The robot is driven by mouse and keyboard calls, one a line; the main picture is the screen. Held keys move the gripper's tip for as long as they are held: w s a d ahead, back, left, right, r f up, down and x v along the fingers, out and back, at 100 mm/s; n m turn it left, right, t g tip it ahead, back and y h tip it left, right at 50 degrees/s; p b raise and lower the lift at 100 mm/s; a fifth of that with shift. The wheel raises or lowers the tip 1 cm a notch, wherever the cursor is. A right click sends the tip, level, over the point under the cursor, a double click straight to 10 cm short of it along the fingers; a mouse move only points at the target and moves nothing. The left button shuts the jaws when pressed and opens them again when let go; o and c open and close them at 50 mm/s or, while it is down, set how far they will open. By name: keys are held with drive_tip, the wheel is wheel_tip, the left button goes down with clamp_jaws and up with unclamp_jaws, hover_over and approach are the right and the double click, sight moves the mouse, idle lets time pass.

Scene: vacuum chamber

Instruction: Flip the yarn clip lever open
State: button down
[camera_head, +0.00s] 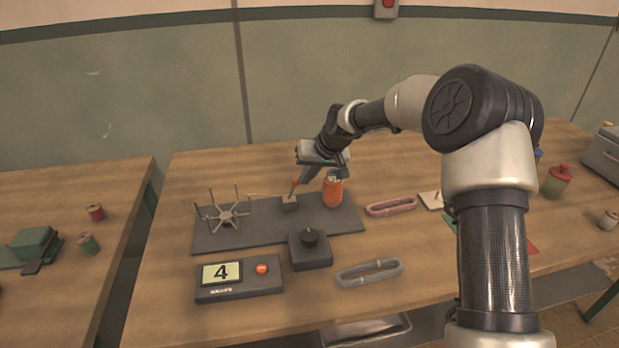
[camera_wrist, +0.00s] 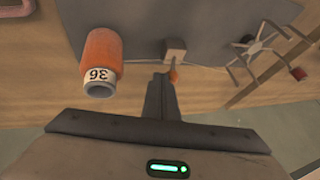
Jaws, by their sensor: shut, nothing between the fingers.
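The yarn clip is a small pale block (camera_head: 290,202) on the grey base plate (camera_head: 262,234), with a thin lever carrying an orange-red tip (camera_head: 294,183). In the wrist view the clip block (camera_wrist: 175,50) is above the fingers and the orange tip (camera_wrist: 174,76) shows just beyond the fingertips. My gripper (camera_head: 305,181) is shut and empty, close beside the lever tip; it also shows in the wrist view (camera_wrist: 161,76). I cannot tell whether it touches the lever.
An orange yarn cone (camera_head: 332,191) stands right of the clip, close to my gripper. A spoked winder (camera_head: 227,215) is at left. In front are a knob box (camera_head: 310,250) and a counter (camera_head: 239,279) reading 4. Pink (camera_head: 391,206) and grey (camera_head: 369,272) skeins lie to the right.

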drive_tip(key=a, duration=0.1)
drive_tip(key=h, duration=0.1)
drive_tip(key=a+r+h, duration=0.1)
drive_tip(key=shift+s+a+n+t, duration=0.3)
drive_tip(key=shift+s+a+n, duration=0.05)
drive_tip(key=shift+s+n, duration=0.05)
drive_tip(key=a+h, duration=0.1)
drive_tip(key=a+h+b, duration=0.1)
drive_tip(key=shift+s+n+t+h+b, duration=0.3)
drive_tip(key=shift+a+r+h, duration=0.1)
drive_tip(key=shift+r+h, duration=0.05)
drive_tip(key=shift+h, duration=0.15)
drive_tip(key=shift+d, duration=0.2)
drive_tip(key=shift+a+r, duration=0.1)
drive_tip(key=shift+r, duration=0.1)
drive_tip(key=shift+r+p, duration=0.5)
drive_tip(key=shift+r, duration=0.15)
